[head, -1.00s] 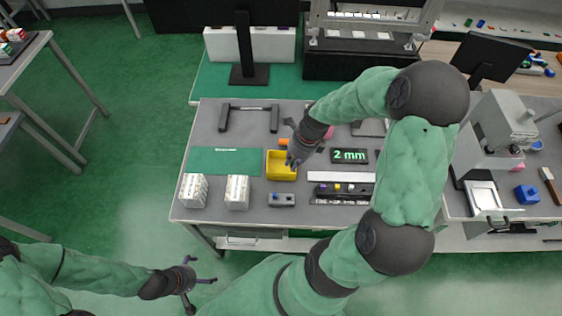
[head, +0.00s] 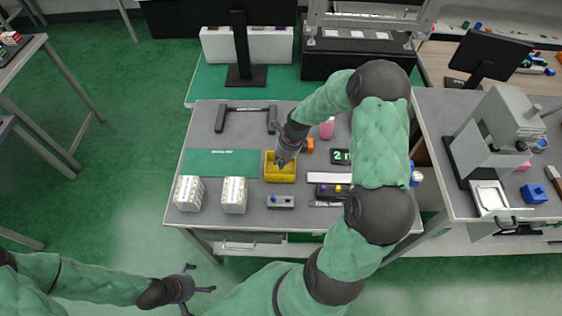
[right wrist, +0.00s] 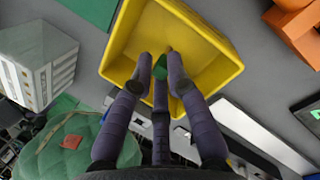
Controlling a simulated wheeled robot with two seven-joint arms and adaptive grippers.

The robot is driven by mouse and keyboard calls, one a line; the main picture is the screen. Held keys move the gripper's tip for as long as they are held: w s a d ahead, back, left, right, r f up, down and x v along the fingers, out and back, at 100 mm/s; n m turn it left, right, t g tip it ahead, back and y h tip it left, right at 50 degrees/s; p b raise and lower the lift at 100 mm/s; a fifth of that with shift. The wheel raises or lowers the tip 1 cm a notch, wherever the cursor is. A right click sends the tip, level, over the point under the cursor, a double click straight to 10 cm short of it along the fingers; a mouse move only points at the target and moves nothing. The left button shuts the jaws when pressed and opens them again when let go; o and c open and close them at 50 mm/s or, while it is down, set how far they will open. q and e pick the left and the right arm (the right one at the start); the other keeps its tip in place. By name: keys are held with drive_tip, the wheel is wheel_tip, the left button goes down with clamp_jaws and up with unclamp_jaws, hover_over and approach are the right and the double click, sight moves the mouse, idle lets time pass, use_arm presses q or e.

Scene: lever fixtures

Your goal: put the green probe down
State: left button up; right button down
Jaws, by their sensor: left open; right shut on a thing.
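The green probe (right wrist: 160,68) shows as a small green tip between the fingers of my right gripper (right wrist: 161,88) in the right wrist view. The gripper is shut on it. The rest of the probe is hidden by the fingers. In the head view my right gripper (head: 281,161) is over the yellow bin (head: 281,176), and the probe is too small to make out. The bin's open inside (right wrist: 200,55) lies under the fingertips in the right wrist view; I cannot tell whether the probe touches it. My left gripper (head: 203,279) is open and empty, off the table's front edge.
White patterned boxes (head: 234,195) stand left of the bin. A green mat (head: 222,163) lies behind them. A small grey switch block (head: 280,202) is in front of the bin. An orange block (head: 307,145) and a 2 mm display (head: 341,156) are to its right, partly behind my arm.

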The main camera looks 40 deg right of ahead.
drive_tip(key=shift+r, duration=0.1)
drive_tip(key=shift+f, duration=0.2)
drive_tip(key=c, duration=1.2)
unclamp_jaws()
drive_tip(key=p+v, duration=0.3)
drive_tip(key=v, duration=0.9)
drive_tip(key=shift+r+p, duration=0.2)
drive_tip(key=shift+p, duration=0.1)
